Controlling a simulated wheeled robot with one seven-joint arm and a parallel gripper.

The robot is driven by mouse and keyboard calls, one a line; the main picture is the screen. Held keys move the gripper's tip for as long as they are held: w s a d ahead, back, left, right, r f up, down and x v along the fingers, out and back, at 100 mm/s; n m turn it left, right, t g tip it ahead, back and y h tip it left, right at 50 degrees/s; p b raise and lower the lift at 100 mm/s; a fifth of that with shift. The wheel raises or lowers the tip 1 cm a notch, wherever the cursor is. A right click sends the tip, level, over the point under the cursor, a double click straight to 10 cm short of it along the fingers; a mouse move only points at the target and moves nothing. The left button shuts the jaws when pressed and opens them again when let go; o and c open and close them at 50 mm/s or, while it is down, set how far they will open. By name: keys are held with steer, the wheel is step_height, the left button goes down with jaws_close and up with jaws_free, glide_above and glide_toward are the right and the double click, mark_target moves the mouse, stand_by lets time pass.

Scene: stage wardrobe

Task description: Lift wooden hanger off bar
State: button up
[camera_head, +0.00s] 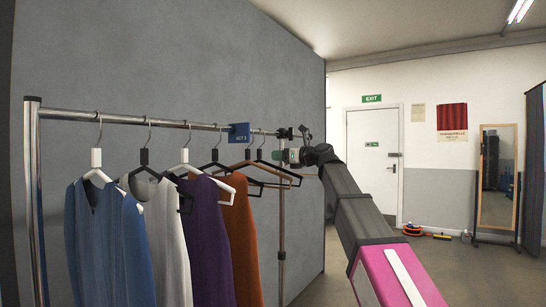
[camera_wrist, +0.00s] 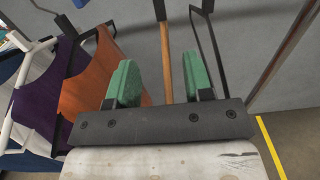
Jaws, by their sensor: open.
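The wooden hanger (camera_head: 283,170) is a thin brown hanger with a dark neck. It hangs from the metal bar (camera_head: 180,125) near the right end of the row. In the wrist view, its brown wooden strip (camera_wrist: 166,60) runs between the two green fingertips. My gripper (camera_head: 293,156) is open at the right end of the row. In the wrist view, my gripper (camera_wrist: 160,85) has a finger on each side of the strip, with visible gaps. The hook's contact with the bar is too small to make out.
A black hanger (camera_wrist: 207,45) is close to the right finger. An orange garment (camera_wrist: 88,75) is close on the left. Purple, white and blue garments hang further left. A blue sign (camera_head: 239,132) is on the bar. A grey partition (camera_head: 290,60) stands behind. Floor is open at right.

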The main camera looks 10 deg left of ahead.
mark_target(249, 153)
steer(key=shift+x, duration=7.9)
steer(key=shift+r, duration=0.1)
steer(key=shift+c, duration=0.3)
jaws_close()
steer(key=shift+r, duration=0.2)
steer(key=shift+r, duration=1.5)
steer(key=shift+s+d, duration=0.1)
steer(key=shift+v, duration=3.9)
